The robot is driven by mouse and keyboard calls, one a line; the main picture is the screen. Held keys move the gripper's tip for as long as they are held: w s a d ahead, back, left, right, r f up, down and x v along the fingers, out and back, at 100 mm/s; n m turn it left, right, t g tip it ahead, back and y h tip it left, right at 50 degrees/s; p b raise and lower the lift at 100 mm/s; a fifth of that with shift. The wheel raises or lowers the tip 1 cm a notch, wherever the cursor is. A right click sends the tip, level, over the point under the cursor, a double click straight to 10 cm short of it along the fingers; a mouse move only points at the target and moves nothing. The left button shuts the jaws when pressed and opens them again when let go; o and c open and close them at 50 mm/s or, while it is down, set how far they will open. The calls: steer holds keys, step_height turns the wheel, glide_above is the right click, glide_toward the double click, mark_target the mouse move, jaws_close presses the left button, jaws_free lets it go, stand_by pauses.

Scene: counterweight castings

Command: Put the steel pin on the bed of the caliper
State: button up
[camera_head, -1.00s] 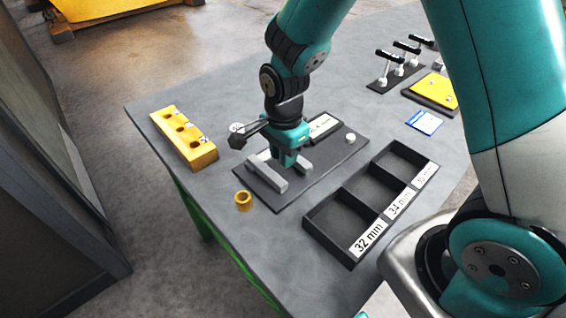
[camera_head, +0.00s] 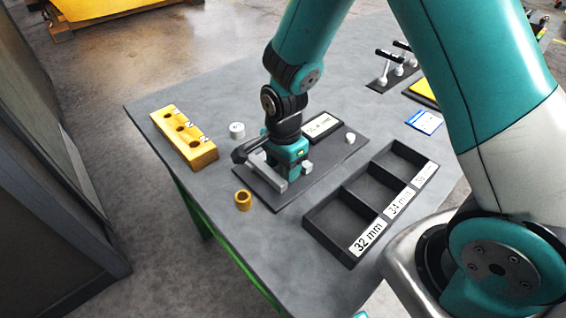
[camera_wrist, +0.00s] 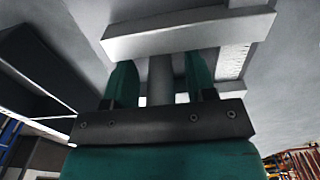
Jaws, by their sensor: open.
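The caliper is a dark plate (camera_head: 325,160) on the table, with a pale grey bar jaw (camera_head: 266,173), a small second jaw block (camera_head: 308,167) and a display (camera_head: 321,125). My gripper (camera_head: 290,176) is low over the caliper, between these jaws. In the wrist view its two green fingers (camera_wrist: 160,84) are open. A grey upright cylinder, seemingly the steel pin (camera_wrist: 160,78), stands between them with gaps on both sides. A pale caliper bar (camera_wrist: 190,35) crosses beyond it. The pin is hidden in the head view, and its contact with the bed cannot be seen.
A short pale metal cylinder (camera_head: 237,130) stands behind the caliper and a brass ring (camera_head: 243,200) in front. A yellow holed block (camera_head: 186,140) is at left. A dark labelled sorting tray (camera_head: 338,208) lies at right.

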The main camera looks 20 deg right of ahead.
step_height(320, 180, up, 12)
steer(key=shift+f+b, duration=0.1)
steer(key=shift+b, duration=0.5)
steer(key=shift+s+r, duration=0.15)
steer(key=shift+r, duration=0.2)
steer(key=s+a+r+n+y, duration=0.2)
steer(key=s+r+n, duration=0.2)
steer(key=s+n, duration=0.5)
steer(key=s+a+r+n+y, duration=0.2)
steer(key=s+r+n, duration=0.3)
steer(key=s+n, duration=0.4)
steer(key=n, duration=0.3)
steer(key=shift+s+a+n, duration=0.15)
steer(key=shift+a+n, duration=0.15)
steer(key=shift+a, duration=0.1)
